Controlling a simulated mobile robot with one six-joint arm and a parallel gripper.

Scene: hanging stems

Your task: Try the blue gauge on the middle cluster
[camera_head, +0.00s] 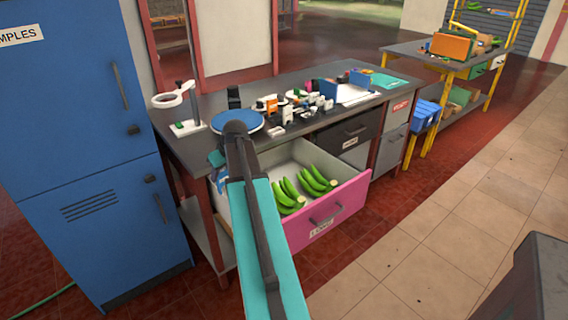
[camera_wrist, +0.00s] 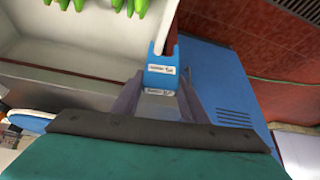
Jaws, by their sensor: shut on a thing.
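The blue gauge (camera_wrist: 160,76) is a small forked piece with white labels, seen in the wrist view. My gripper (camera_wrist: 158,92) is shut on its lower part, and its open fork points away from the fingers. Green banana clusters lie in the open pink-fronted drawer (camera_head: 339,208): one cluster (camera_head: 289,194) near my arm, another cluster (camera_head: 318,180) to its right. Green tips (camera_wrist: 128,6) show at the top of the wrist view, apart from the gauge. My arm hides the drawer's left part, so I cannot tell which cluster is the middle one.
A dark workbench (camera_head: 202,100) above the drawer carries a blue disc (camera_head: 238,121), a white ring stand (camera_head: 174,95) and many small items. A blue cabinet (camera_head: 90,215) stands close on the left. A yellow-framed bench (camera_head: 430,55) is at the right. Tiled floor lies open at the front right.

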